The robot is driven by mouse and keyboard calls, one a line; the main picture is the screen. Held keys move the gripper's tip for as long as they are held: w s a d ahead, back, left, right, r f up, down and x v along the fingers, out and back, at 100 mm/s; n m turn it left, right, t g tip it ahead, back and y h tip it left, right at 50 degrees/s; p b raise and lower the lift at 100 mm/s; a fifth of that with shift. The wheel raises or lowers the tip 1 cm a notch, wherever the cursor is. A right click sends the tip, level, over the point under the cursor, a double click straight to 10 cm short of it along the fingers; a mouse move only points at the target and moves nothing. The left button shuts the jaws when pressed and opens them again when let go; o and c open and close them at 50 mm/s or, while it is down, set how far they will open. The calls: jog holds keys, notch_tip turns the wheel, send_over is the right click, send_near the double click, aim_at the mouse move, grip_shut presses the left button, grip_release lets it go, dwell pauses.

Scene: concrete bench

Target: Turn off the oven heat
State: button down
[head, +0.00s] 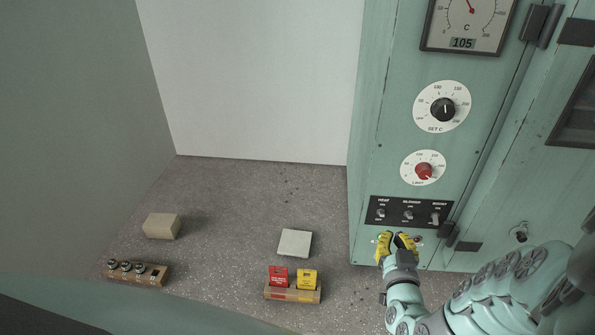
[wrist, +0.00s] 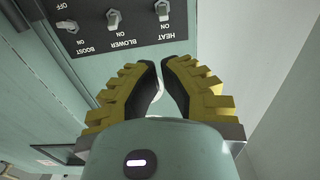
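The oven (head: 395,110) has a pale green front with a black switch panel (head: 394,221) low on it. The heat switch (head: 381,212) is the leftmost of three white toggles; in the wrist view it shows upside down (wrist: 162,10), at the top beyond my fingertips. Its lever seems to lean toward ON, but I cannot be sure. My gripper (head: 394,236) is just below the panel, under the heat and blower switches. In the wrist view its yellow fingers (wrist: 159,65) are close together with a narrow gap and nothing between them. They look apart from the switch.
The blower switch (head: 408,215) and boost switch (head: 435,218) sit to the right. Above are a red limit knob (head: 424,171) and a black set knob (head: 443,109); the gauge reads 105. Blocks (head: 295,243) and a rack with red and yellow tags (head: 293,293) lie on the bench.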

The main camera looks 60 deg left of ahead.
jog(key=shift+a, duration=0.1)
jog(key=b, duration=0.2)
send_near(386, 202)
jog(key=x, duration=0.3)
jog(key=shift+b+x, duration=0.3)
jog(key=shift+x, duration=1.75)
jog(key=shift+a, duration=0.1)
jog(key=shift+f+b, duration=0.15)
jog(key=shift+b, duration=0.25)
jog(key=shift+t+y+b, duration=0.3)
